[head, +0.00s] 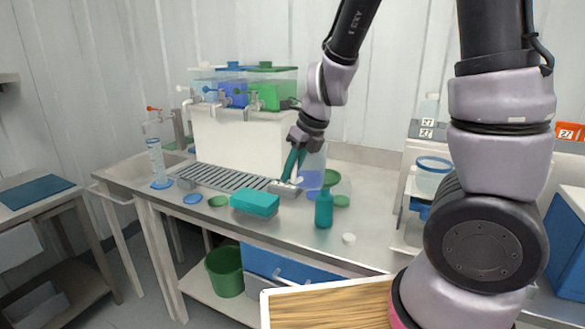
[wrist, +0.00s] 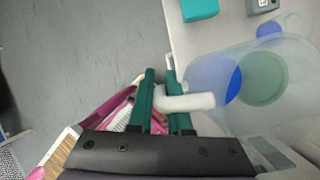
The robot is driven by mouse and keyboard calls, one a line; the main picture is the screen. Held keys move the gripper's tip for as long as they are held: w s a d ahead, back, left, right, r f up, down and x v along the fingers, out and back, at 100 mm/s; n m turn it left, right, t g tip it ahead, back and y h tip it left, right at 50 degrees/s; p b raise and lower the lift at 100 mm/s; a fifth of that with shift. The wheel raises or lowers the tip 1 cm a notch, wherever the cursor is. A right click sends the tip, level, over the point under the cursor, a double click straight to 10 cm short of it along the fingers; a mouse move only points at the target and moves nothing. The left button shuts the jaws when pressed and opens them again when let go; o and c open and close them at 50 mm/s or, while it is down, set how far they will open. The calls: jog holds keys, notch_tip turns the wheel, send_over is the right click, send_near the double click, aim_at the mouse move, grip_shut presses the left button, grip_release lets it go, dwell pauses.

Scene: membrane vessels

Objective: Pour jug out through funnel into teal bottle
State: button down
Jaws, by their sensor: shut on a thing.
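My gripper (head: 291,176) has teal fingers and is shut on the white handle of a clear jug (head: 314,160). In the wrist view the fingers (wrist: 163,92) clamp the handle (wrist: 190,101), and the see-through jug body (wrist: 232,118) lies to the right. Blue and green round shapes show through the jug; I cannot tell whether it holds liquid. The teal bottle (head: 324,211) stands upright on the bench, in front of and slightly right of the jug. I cannot make out a funnel in either view.
A teal block (head: 255,203) and a slatted drain (head: 225,179) lie left of the bottle. A small white cap (head: 348,239) lies near the bench's front edge. A measuring cylinder (head: 157,162) stands far left. Coloured tanks (head: 272,92) sit on a white stand behind.

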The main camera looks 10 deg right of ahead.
jog(key=r+g+y, duration=0.1)
jog(key=g+y, duration=0.1)
jog(key=r+m+g+y, duration=0.1)
jog(key=g+y, duration=0.1)
jog(key=r+m+g+y, duration=0.1)
jog(key=g+y, duration=0.1)
jog(key=shift+w+d+g+y, duration=0.2)
jog(key=shift+w+g+y, duration=0.1)
jog(key=shift+w+y, duration=0.1)
jog(key=shift+w+d+r+m+g+y, duration=0.3)
jog(key=shift+r+y, duration=0.05)
jog(key=shift+y, duration=0.05)
jog(key=shift+w+d+r, duration=0.1)
dwell(0.5)
jog(key=shift+w+d+r+m+g+y, duration=0.3)
jog(key=shift+w+d+r+g+y, duration=0.15)
jog(key=shift+g+y, duration=0.2)
jog(key=shift+r, duration=0.1)
jog(key=shift+w, duration=0.15)
jog(key=shift+w+d+r+m+g+y, duration=0.15)
jog(key=shift+w+d+r+g+y, duration=0.15)
jog(key=shift+w+d+y, duration=0.2)
jog(key=shift+w+d+r+m+g+y, duration=0.15)
jog(key=shift+w+d+r+y, duration=0.25)
jog(key=shift+w+d, duration=0.2)
